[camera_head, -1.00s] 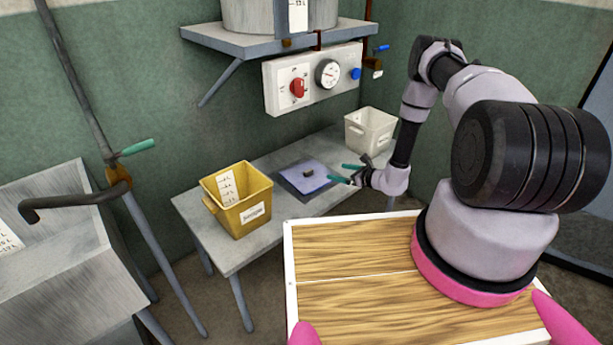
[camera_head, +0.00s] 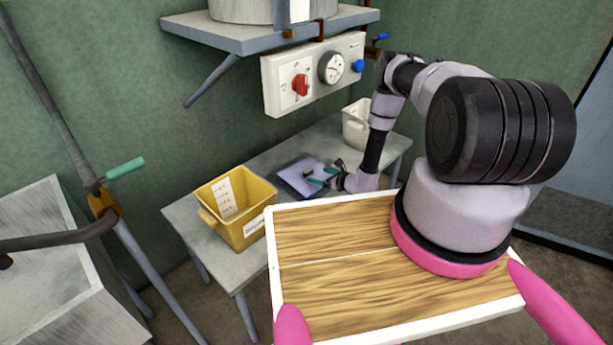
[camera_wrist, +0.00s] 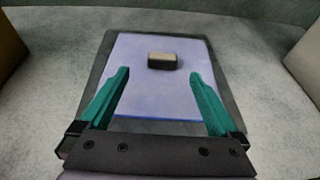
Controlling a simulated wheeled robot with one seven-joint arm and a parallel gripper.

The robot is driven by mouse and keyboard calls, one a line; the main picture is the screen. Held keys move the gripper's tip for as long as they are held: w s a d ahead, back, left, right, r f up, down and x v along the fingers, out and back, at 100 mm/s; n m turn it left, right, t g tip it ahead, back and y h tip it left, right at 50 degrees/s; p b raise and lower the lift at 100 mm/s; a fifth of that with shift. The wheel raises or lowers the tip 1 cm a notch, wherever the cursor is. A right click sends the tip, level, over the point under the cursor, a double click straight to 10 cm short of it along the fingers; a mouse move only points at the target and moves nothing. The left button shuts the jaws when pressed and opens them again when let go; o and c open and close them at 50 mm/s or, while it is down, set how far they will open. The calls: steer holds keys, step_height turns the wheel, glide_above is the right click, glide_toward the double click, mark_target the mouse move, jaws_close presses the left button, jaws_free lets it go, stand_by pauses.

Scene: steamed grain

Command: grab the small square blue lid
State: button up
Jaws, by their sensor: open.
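The square blue lid (camera_head: 303,173) lies flat on a dark square base on the grey table, between the yellow bin and the white bin. It has a small dark block-shaped knob (camera_wrist: 162,61) with a pale top. In the wrist view the lid (camera_wrist: 150,100) fills the middle. My gripper (camera_wrist: 160,75) is open, with its green fingers spread over the lid on either side of the knob's line. The knob stands just ahead of the fingertips, and nothing is held. In the head view my gripper (camera_head: 318,175) is at the lid's right side.
The yellow bin (camera_head: 250,228) stands left of the lid and the white bin (camera_head: 354,130) behind it to the right. A control panel (camera_head: 312,76) and a shelf (camera_head: 262,40) are above. The wooden board (camera_head: 340,235) is in the foreground.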

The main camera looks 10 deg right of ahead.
mark_target(310, 172)
steer(key=shift+x, duration=3.5)
steer(key=shift+w+d, duration=0.15)
steer(key=shift+d, duration=0.05)
jaws_close()
